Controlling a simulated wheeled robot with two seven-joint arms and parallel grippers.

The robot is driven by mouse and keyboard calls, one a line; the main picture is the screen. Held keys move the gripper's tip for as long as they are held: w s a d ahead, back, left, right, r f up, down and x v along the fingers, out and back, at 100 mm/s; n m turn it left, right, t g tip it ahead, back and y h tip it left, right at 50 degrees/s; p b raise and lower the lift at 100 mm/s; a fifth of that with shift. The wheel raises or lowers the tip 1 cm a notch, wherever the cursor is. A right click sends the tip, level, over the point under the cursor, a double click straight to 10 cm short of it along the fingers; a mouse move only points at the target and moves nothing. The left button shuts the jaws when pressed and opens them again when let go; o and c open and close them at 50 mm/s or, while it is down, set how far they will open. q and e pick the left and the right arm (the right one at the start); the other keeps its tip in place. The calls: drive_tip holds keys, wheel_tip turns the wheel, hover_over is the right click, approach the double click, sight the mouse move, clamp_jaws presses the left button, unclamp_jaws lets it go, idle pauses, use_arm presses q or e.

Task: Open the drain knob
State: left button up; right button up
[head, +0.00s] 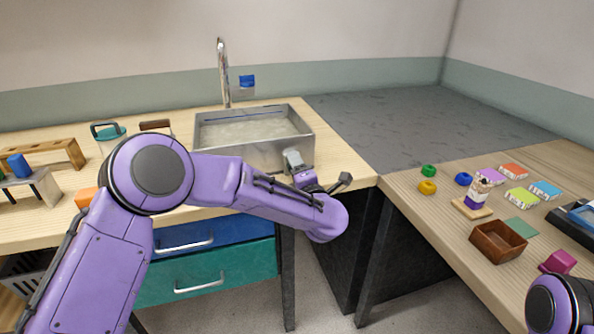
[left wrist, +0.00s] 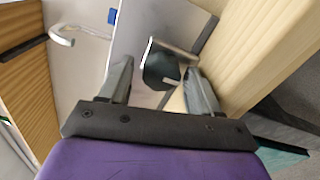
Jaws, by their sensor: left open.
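The metal sink (head: 300,150) is set into the wooden counter and holds cloudy-looking water. In the left wrist view, a dark round knob with a metal bar (left wrist: 158,68) shows beside the sink wall (left wrist: 140,30); I take it for the drain knob. My left gripper (left wrist: 160,80) is open, with one finger on each side of the knob in that view. I cannot tell whether either finger touches it. In the head view my left gripper (head: 297,168) is at the sink's front right corner, and I cannot make out the knob there. My right gripper is out of view.
A tall faucet (head: 223,75) stands behind the sink, with a blue item (head: 247,82) beside it. Blue (head: 190,246) and teal (head: 215,268) drawer fronts are below the counter. The right table holds a brown box (head: 490,240) and several small coloured things. The grey corner surface is bare.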

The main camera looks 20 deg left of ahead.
use_arm(q)
drive_tip(key=shift+f, duration=0.1)
